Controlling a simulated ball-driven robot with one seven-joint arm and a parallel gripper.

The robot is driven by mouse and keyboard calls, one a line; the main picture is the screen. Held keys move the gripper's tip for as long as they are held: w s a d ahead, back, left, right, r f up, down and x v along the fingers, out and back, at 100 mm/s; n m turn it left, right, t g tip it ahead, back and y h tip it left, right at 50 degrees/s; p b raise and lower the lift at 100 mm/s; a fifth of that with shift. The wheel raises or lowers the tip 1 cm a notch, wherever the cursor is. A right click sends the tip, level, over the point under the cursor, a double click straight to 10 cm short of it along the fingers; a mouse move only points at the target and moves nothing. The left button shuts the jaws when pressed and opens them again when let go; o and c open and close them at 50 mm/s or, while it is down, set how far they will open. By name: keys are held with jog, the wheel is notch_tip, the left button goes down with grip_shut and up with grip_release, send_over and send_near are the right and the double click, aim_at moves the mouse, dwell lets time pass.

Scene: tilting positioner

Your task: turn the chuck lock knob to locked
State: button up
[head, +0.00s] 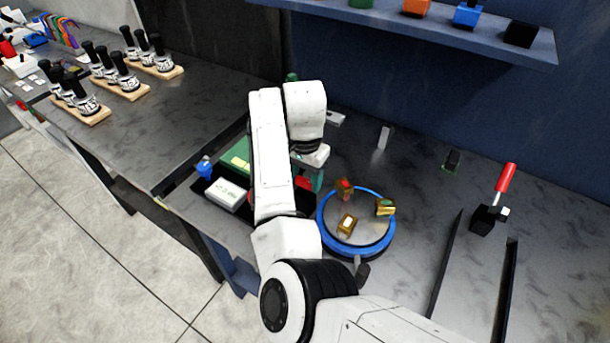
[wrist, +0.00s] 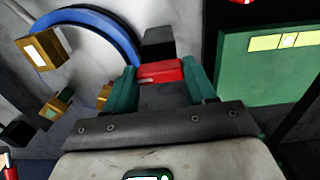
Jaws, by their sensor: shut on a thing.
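The chuck is a round grey plate with a blue rim (head: 321,232) on the bench, carrying several brass jaw blocks; its blue rim (wrist: 118,33) also shows at the upper left in the wrist view. A red bar-shaped knob (wrist: 160,72) sits beside the rim, and part of it (head: 304,183) shows left of the chuck in the head view. My gripper (wrist: 160,76) has teal fingers, one on each side of the red knob, and is shut on it. The knob's base and any lock marking are hidden.
A black tray left of my arm holds a green box (head: 237,155), a white device (head: 227,194) and a blue item (head: 205,167). A red-handled lever (head: 505,178) stands at the right near dark slots. A blue shelf (head: 440,33) overhangs the back.

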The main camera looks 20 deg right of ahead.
aim_at(304, 180)
jog(key=shift+m, duration=0.3)
jog(key=o, duration=1)
jog(key=shift+o, duration=0.2)
notch_tip(304, 180, up, 11)
jog(key=b, duration=0.1)
jog(key=shift+a+f, duration=0.1)
jog(key=shift+f, duration=0.05)
dwell(0.3)
